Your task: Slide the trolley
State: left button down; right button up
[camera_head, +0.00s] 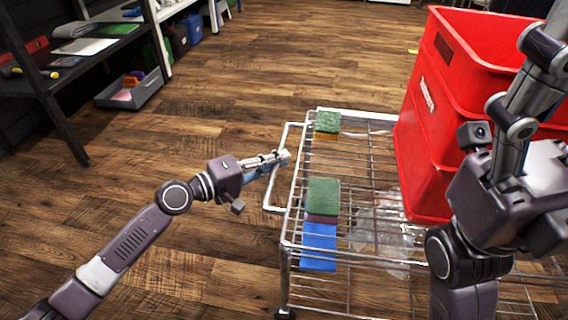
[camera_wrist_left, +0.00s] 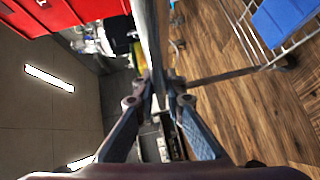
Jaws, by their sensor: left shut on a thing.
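The trolley is a wire-rack cart (camera_head: 350,165) with a pale bar handle (camera_head: 271,190) on its left side. My left gripper (camera_head: 280,158) reaches in from the left and is shut on that handle. In the left wrist view, the handle bar (camera_wrist_left: 150,35) runs down between the two fingers of my left gripper (camera_wrist_left: 158,90). My right gripper (camera_head: 530,90) is close to the camera at the right, in front of the red crates; its fingertips cannot be made out clearly.
Stacked red crates (camera_head: 425,130) stand on the trolley's right part. Green-topped sponges (camera_head: 327,122) and a blue one (camera_head: 319,248) lie on its rack, beside clear plastic (camera_head: 385,235). A dark shelf (camera_head: 50,95) and grey bin (camera_head: 130,90) stand left. The wooden floor between is clear.

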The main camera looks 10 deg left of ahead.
pick_arm(q)
jog(key=c, duration=2)
grip_release()
jog(key=shift+o, duration=0.2)
jog(key=v, duration=1.2)
jog(key=shift+a+f, duration=0.1)
